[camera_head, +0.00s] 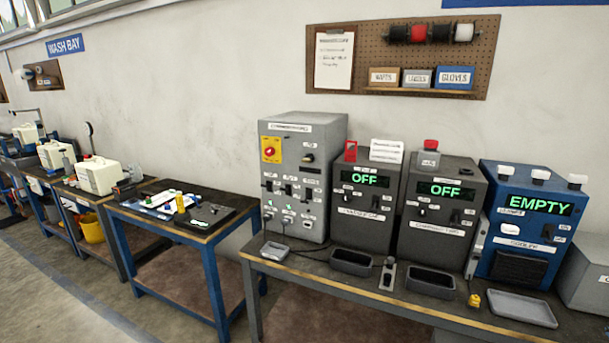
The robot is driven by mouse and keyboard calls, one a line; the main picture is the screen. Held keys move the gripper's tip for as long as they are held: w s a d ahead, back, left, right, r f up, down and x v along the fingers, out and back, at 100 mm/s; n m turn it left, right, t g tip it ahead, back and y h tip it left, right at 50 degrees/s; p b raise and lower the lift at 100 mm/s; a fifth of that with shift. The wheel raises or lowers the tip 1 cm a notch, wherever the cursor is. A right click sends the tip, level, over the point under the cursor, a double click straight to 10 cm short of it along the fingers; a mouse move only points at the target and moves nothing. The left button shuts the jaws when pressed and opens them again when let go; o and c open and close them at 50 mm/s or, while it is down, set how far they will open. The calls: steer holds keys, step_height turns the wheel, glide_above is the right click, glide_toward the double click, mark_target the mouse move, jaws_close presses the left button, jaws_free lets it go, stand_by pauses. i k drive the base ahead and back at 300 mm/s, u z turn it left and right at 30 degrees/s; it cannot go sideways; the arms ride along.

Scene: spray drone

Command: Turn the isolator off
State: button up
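The isolator is probably the red rotary knob on a yellow plate (270,149), at the upper left of the front of a grey cabinet (335,130). The cabinet stands at the left end of the near bench. The knob is too small to tell its position. Small green lights (270,203) show low on the cabinet's front, among several switches and sockets. My gripper is not in this view, and nothing touches the knob.
Two dark units reading OFF (365,179) (445,190) and a blue unit reading EMPTY (537,205) stand right of the cabinet. Trays (521,308) and a small yellow item (474,300) lie along the bench front. Floor shows at lower left.

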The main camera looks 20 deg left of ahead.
mark_target(269, 151)
steer(key=u, duration=1.35)
steer(key=k, duration=0.6)
steer(key=u, duration=0.7)
steer(key=i, duration=1)
steer(key=u, duration=0.75)
steer(key=i, duration=1.75)
steer(key=z, duration=0.7)
steer(key=i, duration=0.9)
steer(key=z, duration=0.85)
